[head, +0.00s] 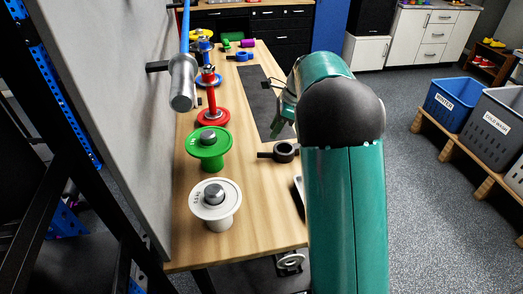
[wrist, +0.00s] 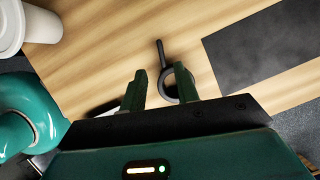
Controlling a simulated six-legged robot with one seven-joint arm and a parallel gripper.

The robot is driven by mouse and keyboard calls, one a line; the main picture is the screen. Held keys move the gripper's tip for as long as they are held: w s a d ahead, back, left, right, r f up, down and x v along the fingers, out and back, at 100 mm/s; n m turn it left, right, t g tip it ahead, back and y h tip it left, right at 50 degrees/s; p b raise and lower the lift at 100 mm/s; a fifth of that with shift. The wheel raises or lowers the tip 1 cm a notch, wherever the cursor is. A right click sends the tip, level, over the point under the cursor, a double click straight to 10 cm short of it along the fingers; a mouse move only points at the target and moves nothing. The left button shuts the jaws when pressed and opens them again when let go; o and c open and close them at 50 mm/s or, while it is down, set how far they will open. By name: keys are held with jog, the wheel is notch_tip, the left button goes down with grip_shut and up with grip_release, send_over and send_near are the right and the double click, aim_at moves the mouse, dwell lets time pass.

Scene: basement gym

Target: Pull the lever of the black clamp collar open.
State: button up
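The black clamp collar (head: 284,152) lies on the wooden bench near its right edge. Its lever (head: 265,155) sticks out to the left in the head view. In the wrist view the collar's ring (wrist: 168,91) shows just beyond and between my fingers, partly hidden by the right one, and the lever (wrist: 160,52) points up. My gripper (wrist: 160,70) is open, with an empty gap between two green fingers. In the head view my gripper (head: 283,122) is partly hidden behind my arm; I cannot tell its height above the collar.
White (head: 215,204), green (head: 209,160) and red (head: 213,117) weight-plate stands line the bench's left side. A barbell end (head: 183,85) juts from the wall above. A dark mat (head: 258,100) lies behind the collar. A blue collar (head: 243,56) lies farther back.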

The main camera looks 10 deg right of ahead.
aim_at(262, 153)
jog(key=x, duration=1)
jog(key=shift+a+f, duration=0.3)
grip_shut()
